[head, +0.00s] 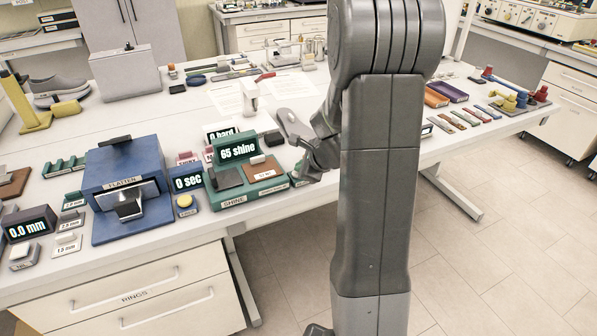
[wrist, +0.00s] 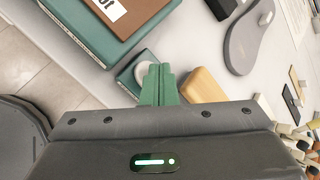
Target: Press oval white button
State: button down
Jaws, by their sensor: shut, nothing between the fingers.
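In the wrist view a pale white button (wrist: 142,71) sits on a small green block (wrist: 127,76). My gripper (wrist: 158,68) has its two green fingers together and empty, over the right side of the button. The fingers hide part of it, and I cannot tell whether they touch it or its full outline. In the head view my gripper (head: 297,179) is low at the table's front edge, just right of the green shine device (head: 238,201), whose display reads "65 shine". The button is not clearly visible there.
The larger green device (wrist: 75,35) is left of the fingers in the wrist view. A tan wooden block (wrist: 203,86) is close on their right, and a grey shoe sole (wrist: 243,40) lies beyond. A blue flatten press (head: 125,180) stands farther left in the head view.

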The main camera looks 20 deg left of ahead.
jog(key=shift+r+p, duration=0.8)
notch_tip(320, 180, up, 5)
jog(key=p, duration=0.4)
jog(key=shift+r+p, duration=0.1)
jog(key=shift+p, duration=0.25)
dwell(0.4)
